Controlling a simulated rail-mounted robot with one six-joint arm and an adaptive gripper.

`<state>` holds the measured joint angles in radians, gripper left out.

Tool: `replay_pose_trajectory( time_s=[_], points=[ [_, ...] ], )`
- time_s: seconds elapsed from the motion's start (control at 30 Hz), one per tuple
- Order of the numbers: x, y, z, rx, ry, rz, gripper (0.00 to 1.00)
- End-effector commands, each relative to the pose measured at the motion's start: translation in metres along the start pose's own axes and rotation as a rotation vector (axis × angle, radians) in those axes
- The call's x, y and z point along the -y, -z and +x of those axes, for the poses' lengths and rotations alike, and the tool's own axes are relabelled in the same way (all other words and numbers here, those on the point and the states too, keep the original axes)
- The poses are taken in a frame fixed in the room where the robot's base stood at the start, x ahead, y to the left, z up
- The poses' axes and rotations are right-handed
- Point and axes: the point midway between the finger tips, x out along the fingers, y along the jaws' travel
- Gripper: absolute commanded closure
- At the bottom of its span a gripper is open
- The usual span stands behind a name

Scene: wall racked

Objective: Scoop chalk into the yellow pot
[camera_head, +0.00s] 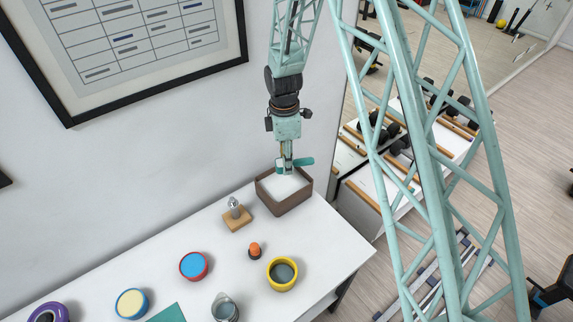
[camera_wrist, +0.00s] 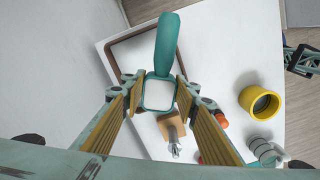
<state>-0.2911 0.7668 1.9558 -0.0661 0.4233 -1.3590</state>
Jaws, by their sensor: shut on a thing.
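A teal scoop (camera_head: 304,162) is held in my gripper (camera_head: 285,162), above the chalk box. In the wrist view, the scoop's handle (camera_wrist: 167,45) points up and its teal-rimmed pan lies between the fingers (camera_wrist: 157,90). The pan looks white inside; I cannot tell whether that is chalk. A brown open box (camera_head: 293,205) with white chalk (camera_head: 284,188) stands at the table's far right end; its rim also shows in the wrist view (camera_wrist: 113,63). The yellow pot (camera_head: 282,288) stands nearer, close to the right table edge, dark grey inside; it also shows in the wrist view (camera_wrist: 247,97).
A wooden block with a metal piece (camera_head: 237,217) and an orange-topped item (camera_head: 254,251) stand between box and pot. The wall is close behind the box.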

Motion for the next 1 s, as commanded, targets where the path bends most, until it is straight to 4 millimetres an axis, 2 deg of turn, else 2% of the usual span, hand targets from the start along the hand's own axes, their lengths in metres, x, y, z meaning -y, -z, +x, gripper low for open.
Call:
replay_pose_trajectory(
  time_s=[0.3, 0.6, 0.63, 0.73, 1.0],
  points=[
    [-0.0002, -0.0006, -0.0107, -0.026, -0.001, 0.0, 0.84],
    [-0.0002, -0.0004, -0.0116, -0.027, -0.001, 0.0, 0.84],
    [-0.0001, -0.0003, -0.0115, -0.027, -0.001, 0.0, 0.75],
    [-0.0002, -0.0003, -0.0115, -0.027, -0.001, 0.0, 0.83],
    [-0.0002, -0.0003, -0.0115, -0.027, -0.001, 0.0, 0.83]
  ],
)
